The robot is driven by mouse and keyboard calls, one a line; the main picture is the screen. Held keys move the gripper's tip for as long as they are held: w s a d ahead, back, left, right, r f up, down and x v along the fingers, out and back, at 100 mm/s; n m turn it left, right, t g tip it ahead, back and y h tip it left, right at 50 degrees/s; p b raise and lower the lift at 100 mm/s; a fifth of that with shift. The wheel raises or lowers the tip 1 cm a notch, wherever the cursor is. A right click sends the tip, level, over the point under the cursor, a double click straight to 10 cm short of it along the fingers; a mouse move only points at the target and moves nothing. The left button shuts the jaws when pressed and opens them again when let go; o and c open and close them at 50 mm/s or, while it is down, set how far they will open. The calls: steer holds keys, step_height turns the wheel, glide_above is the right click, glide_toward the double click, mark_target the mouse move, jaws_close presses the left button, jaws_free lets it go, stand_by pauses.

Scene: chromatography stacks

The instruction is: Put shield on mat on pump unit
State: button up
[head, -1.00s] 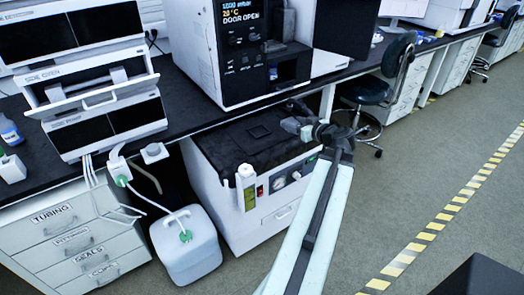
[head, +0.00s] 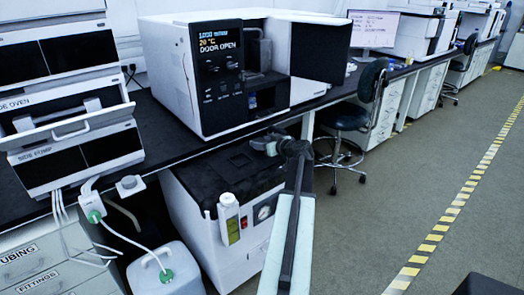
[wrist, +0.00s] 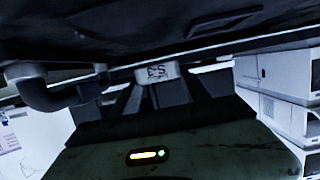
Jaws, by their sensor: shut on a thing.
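The pump unit (head: 192,205) is a white box with a black top, standing under the bench in the head view. A dark square, which looks like the mat (head: 239,160), lies on its top. My gripper (head: 268,146) is over the right part of that top, close to the bench edge. In the wrist view my fingers are shut on a small pale piece with dark marks, seemingly the shield (wrist: 157,72). Its full shape is hidden. I cannot tell its height above the mat.
The black bench (head: 180,135) overhangs the pump unit, with a white instrument (head: 175,75) on it. A white bottle (head: 229,218) is at the unit's front, and a white canister (head: 165,270) stands left. A chair (head: 345,118) is to the right; the floor there is clear.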

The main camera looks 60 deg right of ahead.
steer(key=shift+w+d, duration=0.15)
steer(key=shift+w, duration=0.1)
step_height(320, 180, down, 4)
steer(key=b, duration=0.4)
steer(key=shift+r, duration=0.25)
steer(key=shift+f, duration=0.15)
steer(key=o, duration=1.6)
